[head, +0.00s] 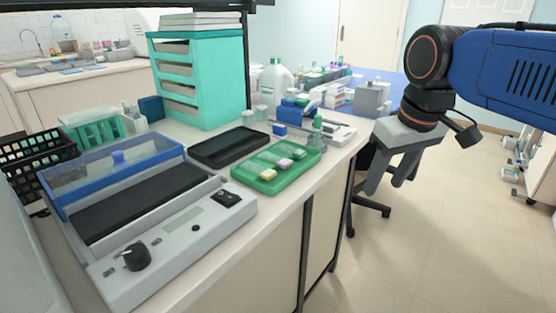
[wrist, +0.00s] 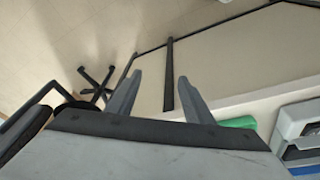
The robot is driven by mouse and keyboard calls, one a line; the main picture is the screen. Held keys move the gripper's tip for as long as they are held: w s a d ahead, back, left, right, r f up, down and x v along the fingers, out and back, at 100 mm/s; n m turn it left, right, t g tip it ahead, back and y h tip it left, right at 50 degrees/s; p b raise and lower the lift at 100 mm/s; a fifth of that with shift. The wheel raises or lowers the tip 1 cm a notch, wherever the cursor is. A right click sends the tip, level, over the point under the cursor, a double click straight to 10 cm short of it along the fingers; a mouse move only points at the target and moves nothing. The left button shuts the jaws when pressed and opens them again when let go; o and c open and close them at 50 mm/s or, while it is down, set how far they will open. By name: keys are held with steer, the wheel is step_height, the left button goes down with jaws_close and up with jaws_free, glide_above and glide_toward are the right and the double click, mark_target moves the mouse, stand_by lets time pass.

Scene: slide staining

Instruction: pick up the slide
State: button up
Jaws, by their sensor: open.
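A green tray (head: 243,171) lies on the bench and holds a few small slides with coloured ends. One slide has a yellow end (head: 268,174), one a pink end (head: 284,163), and one is pale (head: 298,154). My gripper (head: 385,185) hangs over the floor, to the right of the bench and apart from the tray. Its fingers are open and empty, as the wrist view also shows (wrist: 160,78). In the wrist view only a green edge (wrist: 238,122), likely the tray's, shows beside the gripper; no slide is visible there.
A grey slide-staining machine with a blue lid (head: 120,165) fills the front left of the bench. A black tray (head: 228,147) lies beside the green tray. A teal drawer unit (head: 215,80) and white jug (head: 274,85) stand behind. An office chair (wrist: 97,85) is below.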

steer(key=w+a+r+n+g, duration=0.2)
steer(key=w+a+r+n, duration=0.2)
steer(key=w+a+r, duration=0.55)
step_height(320, 180, up, 7)
steer(key=n+g, duration=0.1)
steer(key=n, duration=0.2)
glide_above(283, 160)
steer(key=shift+h, duration=0.3)
steer(key=f, duration=1)
steer(key=shift+s+d+f, duration=0.1)
steer(key=shift+s+f, duration=0.1)
steer(key=shift+f, duration=0.1)
steer(key=shift+w+f, duration=0.1)
steer(key=shift+f, duration=2.55)
steer(key=c, duration=1.1)
